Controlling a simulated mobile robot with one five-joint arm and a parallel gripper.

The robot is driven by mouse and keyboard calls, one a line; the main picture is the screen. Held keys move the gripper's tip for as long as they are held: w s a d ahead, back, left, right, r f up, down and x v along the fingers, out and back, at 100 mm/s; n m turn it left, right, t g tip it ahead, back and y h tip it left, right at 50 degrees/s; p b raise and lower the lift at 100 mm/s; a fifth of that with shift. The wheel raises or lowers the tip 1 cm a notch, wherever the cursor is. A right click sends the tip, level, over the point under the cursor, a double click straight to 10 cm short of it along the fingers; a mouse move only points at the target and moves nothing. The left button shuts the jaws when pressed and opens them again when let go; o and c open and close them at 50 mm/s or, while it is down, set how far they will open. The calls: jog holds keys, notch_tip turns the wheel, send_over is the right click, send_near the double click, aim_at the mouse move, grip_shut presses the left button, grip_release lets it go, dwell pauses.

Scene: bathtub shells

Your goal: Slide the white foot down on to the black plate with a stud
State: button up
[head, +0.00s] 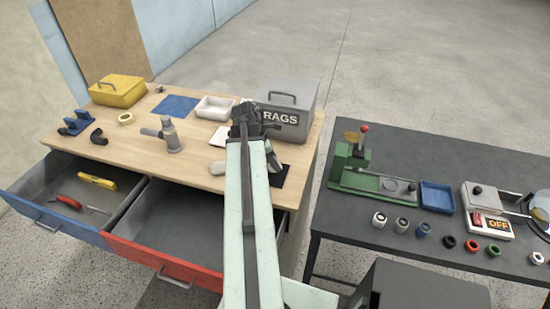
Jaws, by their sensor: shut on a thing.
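My gripper (272,158) is over the right part of the wooden bench, at the far end of my pale green arm. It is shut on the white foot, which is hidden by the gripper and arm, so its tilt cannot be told. The black plate (287,177) lies flat near the bench's right edge, just below the gripper in the picture and partly behind my arm. Its stud is not visible. Whether the foot touches the plate cannot be told. A small rounded white piece (218,165) lies on the bench left of my arm.
A grey RAGS box (288,104) stands close behind the gripper. A grey fitting (170,136), a white tray (214,108) and a yellow box (117,90) are farther left. Two drawers (160,215) stand open in front. A dark table (400,150) with a green press is right, across a gap.

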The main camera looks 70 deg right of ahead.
jog(key=shift+f+b, duration=0.9)
jog(key=shift+f, duration=0.1)
dwell(0.3)
jog(key=o, duration=1.5)
jog(key=shift+o, duration=0.4)
jog(key=o, duration=0.4)
jog(key=shift+c, duration=0.2)
jog(key=shift+r, duration=0.1)
notch_tip(320, 180, up, 7)
jog(key=p, duration=0.7)
